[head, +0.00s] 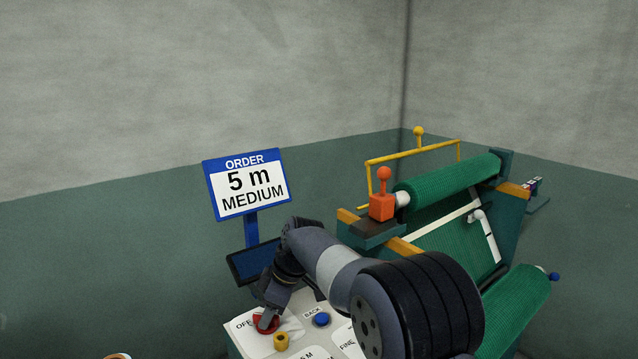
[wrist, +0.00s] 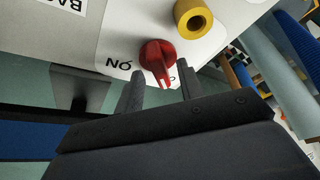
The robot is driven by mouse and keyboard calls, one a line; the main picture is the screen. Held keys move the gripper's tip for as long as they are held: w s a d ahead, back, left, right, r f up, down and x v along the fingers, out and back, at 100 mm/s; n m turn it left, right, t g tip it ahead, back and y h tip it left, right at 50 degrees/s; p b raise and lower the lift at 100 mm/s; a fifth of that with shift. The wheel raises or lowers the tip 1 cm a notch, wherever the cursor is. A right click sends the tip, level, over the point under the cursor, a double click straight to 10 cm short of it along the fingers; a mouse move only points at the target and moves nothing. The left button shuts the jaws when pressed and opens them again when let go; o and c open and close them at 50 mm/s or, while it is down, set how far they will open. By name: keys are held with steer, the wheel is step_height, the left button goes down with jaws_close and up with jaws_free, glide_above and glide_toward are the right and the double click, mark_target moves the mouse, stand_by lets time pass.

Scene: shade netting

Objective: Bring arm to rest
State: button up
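My gripper (head: 267,312) is low over the white control panel (head: 243,329), at the red rotary switch (head: 262,327) near its left edge. In the wrist view the two dark fingers of my gripper (wrist: 160,80) are apart, with the red switch (wrist: 156,52) just beyond and between their tips. A gap shows on both sides of the switch, so the gripper is open and holds nothing. The switch's pale pointer is turned toward my gripper, away from the "ON" label. Part of the other label is hidden. My arm covers much of the panel in the head view.
A yellow knob (head: 281,341) and a blue BACK button (head: 321,319) are close by. A dark screen (head: 252,262) and the order sign (head: 248,186), reading 5 m MEDIUM, stand behind. The green netting machine (head: 450,184) with its orange handle (head: 382,206) is at right.

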steer(key=shift+a+f, duration=0.2)
steer(key=shift+f, duration=0.25)
steer(key=shift+r, duration=0.1)
steer(key=w+v, duration=0.1)
steer(key=v, duration=1)
steer(key=x, duration=0.7)
steer(key=s+x, duration=0.1)
steer(key=x, duration=0.2)
steer(key=shift+a+f, duration=0.15)
steer(key=shift+f, duration=0.25)
steer(key=m+t, duration=0.1)
steer(key=m, duration=0.2)
steer(key=shift+p, duration=0.35)
steer(key=shift+s+a+m+t+h+p, duration=0.1)
steer(key=shift+m+t+h+p, duration=0.25)
steer(key=shift+m, duration=0.8)
steer(key=shift+m+t+h+p, duration=0.25)
steer(key=shift+m+t, duration=0.2)
steer(key=shift+m, duration=0.7)
